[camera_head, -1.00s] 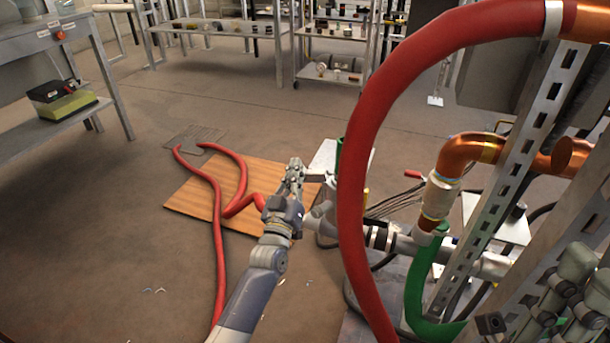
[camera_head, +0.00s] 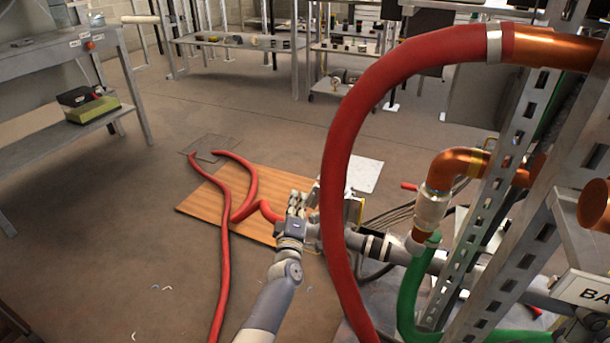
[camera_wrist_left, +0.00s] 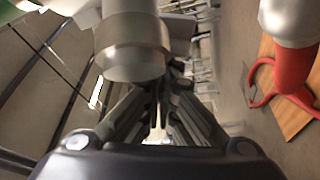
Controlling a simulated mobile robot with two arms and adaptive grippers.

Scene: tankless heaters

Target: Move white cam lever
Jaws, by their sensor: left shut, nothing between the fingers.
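My left gripper (camera_head: 297,203) is shut and empty beside the grey pipe fitting behind the red hose (camera_head: 338,130). In the left wrist view my fingers (camera_wrist_left: 158,112) meet just beneath a pale cylindrical fitting with a metal band (camera_wrist_left: 135,50). I cannot tell whether they touch it. A pale flat piece (camera_wrist_left: 70,6) shows at the top of that view; I cannot tell whether it is the white cam lever. In the head view the lever is not clearly visible, and the gripper and red hose cover part of that area. My right gripper is not in view.
A metal frame (camera_head: 500,210) with copper pipe (camera_head: 458,163) and green hose (camera_head: 415,285) stands at the right. Another red hose (camera_head: 225,240) crosses the floor and a wooden board (camera_head: 200,205). A workbench (camera_head: 50,45) is at the left. Open floor lies between.

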